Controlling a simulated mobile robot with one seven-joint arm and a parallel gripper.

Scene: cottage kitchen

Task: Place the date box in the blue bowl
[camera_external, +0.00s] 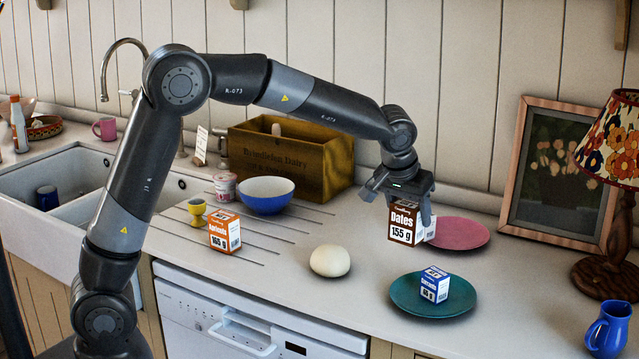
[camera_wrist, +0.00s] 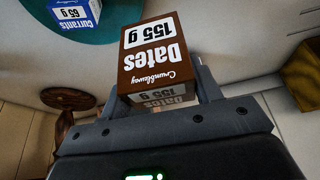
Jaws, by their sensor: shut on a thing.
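The date box (camera_external: 404,224) is brown and white and reads "Dates 155 g". My gripper (camera_external: 398,192) is shut on it and holds it up over the counter, in front of the pink plate in the picture. In the wrist view the date box (camera_wrist: 155,55) sits between the fingers of my gripper (camera_wrist: 158,92). The blue bowl (camera_external: 266,196) is blue outside and white inside. It stands on the counter to the left, in front of the wooden crate, and looks empty as far as its inside shows.
An apricots box (camera_external: 224,232), yellow egg cup (camera_external: 197,213) and small tub (camera_external: 224,187) stand near the bowl. A wooden crate (camera_external: 290,160) is behind it. A pale round dough (camera_external: 330,262) lies mid-counter. A teal plate (camera_external: 410,300) carries a currants box (camera_external: 435,285); a pink plate (camera_external: 460,234) lies behind.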

